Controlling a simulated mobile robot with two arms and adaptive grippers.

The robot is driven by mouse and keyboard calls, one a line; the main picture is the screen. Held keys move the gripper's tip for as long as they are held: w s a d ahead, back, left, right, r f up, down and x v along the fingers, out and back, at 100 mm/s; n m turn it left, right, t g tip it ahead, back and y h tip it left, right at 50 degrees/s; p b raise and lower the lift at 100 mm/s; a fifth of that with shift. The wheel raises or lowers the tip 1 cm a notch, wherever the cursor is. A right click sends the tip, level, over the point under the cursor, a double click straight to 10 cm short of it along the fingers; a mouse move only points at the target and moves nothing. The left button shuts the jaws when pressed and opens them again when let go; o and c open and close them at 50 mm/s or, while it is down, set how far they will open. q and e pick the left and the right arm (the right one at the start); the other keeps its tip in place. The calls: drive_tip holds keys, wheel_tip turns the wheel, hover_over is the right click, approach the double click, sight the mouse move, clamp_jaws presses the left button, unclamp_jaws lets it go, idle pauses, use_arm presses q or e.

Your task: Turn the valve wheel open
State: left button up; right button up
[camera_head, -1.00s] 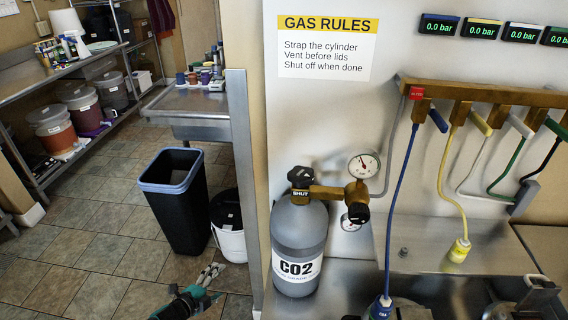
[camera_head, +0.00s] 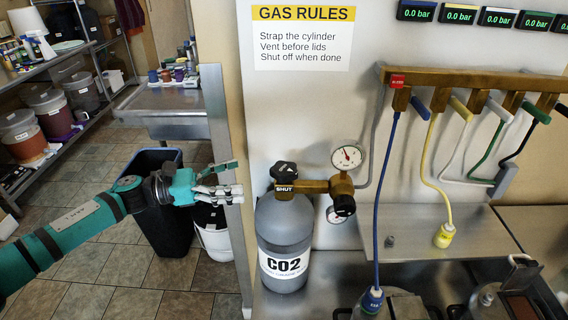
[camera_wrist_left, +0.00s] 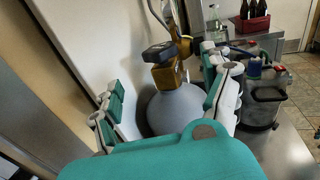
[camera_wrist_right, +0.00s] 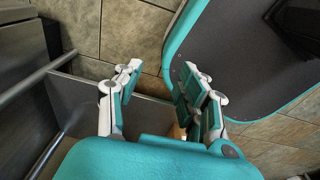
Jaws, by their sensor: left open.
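The valve wheel (camera_head: 284,171) is a black knob with a SHUT label below it, on top of the grey CO2 cylinder (camera_head: 285,235). In the left wrist view the dark wheel (camera_wrist_left: 158,52) shows above the cylinder, between my fingers in the picture. My left gripper (camera_head: 238,178) is open and empty, to the left of the wheel at about its height in the picture and apart from it. My right gripper (camera_wrist_right: 160,95) shows only in its own wrist view, fingers spread with nothing between them, away from the cylinder.
A brass regulator with a gauge (camera_head: 347,157) joins the valve on the right. A blue hose (camera_head: 379,200) hangs from the manifold (camera_head: 470,88). A steel post (camera_head: 222,170) stands left of the cylinder, with a dark bin (camera_head: 165,225) and white bucket (camera_head: 214,238) beyond.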

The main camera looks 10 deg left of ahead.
sight(284, 168)
use_arm(q)
drive_tip(key=p+x, duration=0.4)
drive_tip(key=x, duration=0.7)
drive_tip(key=shift+w+d+r, duration=0.1)
drive_tip(key=shift+d+r, duration=0.05)
drive_tip(key=shift+w+d, duration=0.2)
drive_tip(key=shift+d, duration=0.2)
drive_tip(key=shift+c, duration=1.1)
drive_tip(key=c, duration=1)
drive_tip(key=shift+o, duration=0.2)
